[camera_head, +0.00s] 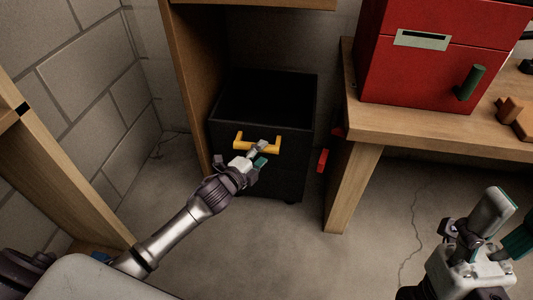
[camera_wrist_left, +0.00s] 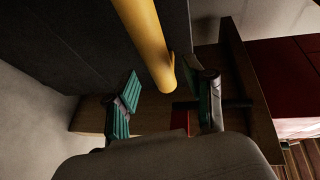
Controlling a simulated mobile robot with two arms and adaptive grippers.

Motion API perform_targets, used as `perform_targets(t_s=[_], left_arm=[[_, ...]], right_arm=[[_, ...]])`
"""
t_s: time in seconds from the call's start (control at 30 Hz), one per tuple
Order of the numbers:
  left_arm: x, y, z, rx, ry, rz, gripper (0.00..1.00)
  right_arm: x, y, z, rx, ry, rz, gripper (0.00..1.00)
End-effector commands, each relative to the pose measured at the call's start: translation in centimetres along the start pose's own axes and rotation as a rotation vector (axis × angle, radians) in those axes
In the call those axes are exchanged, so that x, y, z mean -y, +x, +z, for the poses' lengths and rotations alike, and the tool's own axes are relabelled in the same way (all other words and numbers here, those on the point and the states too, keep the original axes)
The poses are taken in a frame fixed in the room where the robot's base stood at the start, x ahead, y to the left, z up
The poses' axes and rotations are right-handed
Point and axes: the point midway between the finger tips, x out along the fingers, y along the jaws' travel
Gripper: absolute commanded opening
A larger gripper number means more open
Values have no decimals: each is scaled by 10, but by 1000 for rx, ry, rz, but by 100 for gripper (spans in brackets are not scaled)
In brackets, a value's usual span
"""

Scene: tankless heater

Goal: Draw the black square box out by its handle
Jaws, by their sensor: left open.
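The black square box (camera_head: 235,158) stands on the floor, open at the top, between a wooden side panel and a wooden bench. Its yellow handle (camera_head: 244,143) is on the front face near the upper edge. My left gripper (camera_head: 258,154) is at the right part of the handle and open. In the left wrist view the yellow handle (camera_wrist_left: 145,40) reaches down to between the two green-padded fingers (camera_wrist_left: 168,98), and the dark box face (camera_wrist_left: 80,45) is behind it. I cannot tell whether the fingers touch the handle. My right gripper (camera_head: 500,222) is at the lower right, away from the box.
The wooden bench (camera_head: 351,170) stands right of the box, with a red cabinet (camera_head: 410,75) on it. A small red part (camera_head: 322,160) is beside the box. A wooden panel (camera_head: 200,85) is close on the left. The floor in front (camera_head: 290,250) is clear.

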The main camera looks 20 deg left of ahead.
Motion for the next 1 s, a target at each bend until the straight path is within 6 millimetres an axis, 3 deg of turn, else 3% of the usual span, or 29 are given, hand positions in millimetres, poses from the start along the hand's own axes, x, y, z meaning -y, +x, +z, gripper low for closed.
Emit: perform_targets(t_s=[0.1, 0.23, 0.6, 0.9, 1.0], left_arm=[[-2, 20, 0, 0, -2, -2, 54], [-1, 31, 0, 0, -1, -2, 54], [0, 36, 0, 0, -2, 0, 54], [0, 35, 0, 0, -2, 0, 4], [0, 35, 0, 0, -2, 0, 0]], right_arm=[[0, 1, 2, -27, -3, -10, 54], [0, 5, 3, -41, -5, -16, 54], [0, 8, 4, -44, -6, -19, 54], [0, 7, 4, -44, -6, -19, 54], [0, 7, 4, -44, -6, -19, 54]])
